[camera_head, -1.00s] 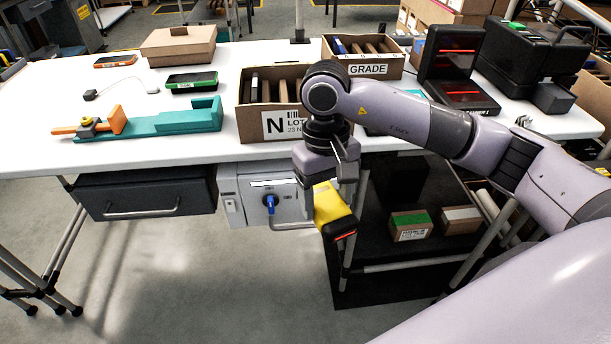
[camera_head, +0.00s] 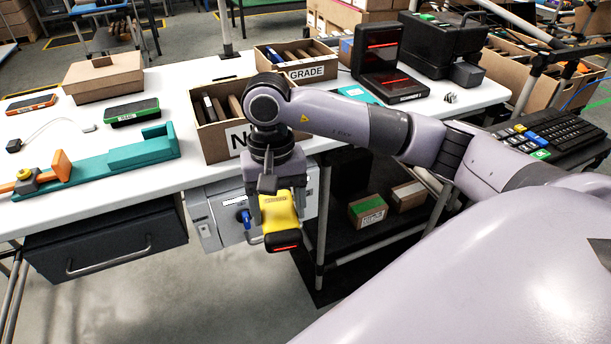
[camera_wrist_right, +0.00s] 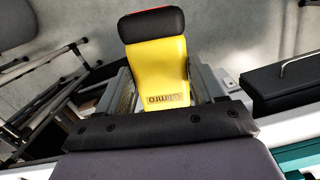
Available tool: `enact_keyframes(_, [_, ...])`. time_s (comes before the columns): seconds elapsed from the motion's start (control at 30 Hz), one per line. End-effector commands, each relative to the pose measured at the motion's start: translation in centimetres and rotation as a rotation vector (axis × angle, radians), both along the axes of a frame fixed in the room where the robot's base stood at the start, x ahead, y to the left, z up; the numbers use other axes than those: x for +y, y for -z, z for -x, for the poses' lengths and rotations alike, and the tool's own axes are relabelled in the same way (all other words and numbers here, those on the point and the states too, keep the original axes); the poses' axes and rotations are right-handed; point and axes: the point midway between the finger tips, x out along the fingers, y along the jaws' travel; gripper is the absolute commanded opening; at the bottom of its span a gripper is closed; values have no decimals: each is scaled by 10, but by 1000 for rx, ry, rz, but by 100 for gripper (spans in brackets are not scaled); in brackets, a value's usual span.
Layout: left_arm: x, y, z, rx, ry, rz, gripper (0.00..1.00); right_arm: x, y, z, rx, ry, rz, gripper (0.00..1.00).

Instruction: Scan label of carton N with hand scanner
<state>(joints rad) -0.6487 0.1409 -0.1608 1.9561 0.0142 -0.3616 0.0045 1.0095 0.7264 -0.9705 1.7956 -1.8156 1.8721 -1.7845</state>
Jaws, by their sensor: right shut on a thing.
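Carton N (camera_head: 213,146) is an open cardboard box near the front edge of the white table, with dark and tan items standing inside. Its white label (camera_head: 236,139) shows part of a large N; my right arm hides the rest. My right gripper (camera_head: 279,196) is in front of the table edge, below the carton's label. It is shut on the yellow hand scanner (camera_head: 281,219), whose black and red head points down and toward the camera. The scanner also fills the middle of the right wrist view (camera_wrist_right: 156,65), between the two fingers. My left gripper is not in view.
The GRADE carton (camera_head: 295,67) stands behind carton N. A black device with red lines (camera_head: 383,60) is to its right. A teal fixture (camera_head: 105,163), a green-edged handheld (camera_head: 132,112) and a closed cardboard box (camera_head: 117,77) are on the left. A drawer (camera_head: 105,240) hangs below the table.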

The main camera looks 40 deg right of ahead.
Motion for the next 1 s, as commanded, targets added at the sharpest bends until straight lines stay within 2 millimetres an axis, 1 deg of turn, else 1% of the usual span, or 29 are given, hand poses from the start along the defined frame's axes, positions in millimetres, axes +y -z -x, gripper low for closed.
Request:
enact_keyframes(0.1, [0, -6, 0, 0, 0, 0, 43, -5, -5, 1, -1, 242, 0, 43])
enact_keyframes(0.3, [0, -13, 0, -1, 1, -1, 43, -13, -9, 3, -1, 652, -1, 43])
enact_keyframes(1.0, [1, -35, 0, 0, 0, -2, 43, -40, -27, 8, -3, 2033, 0, 43])
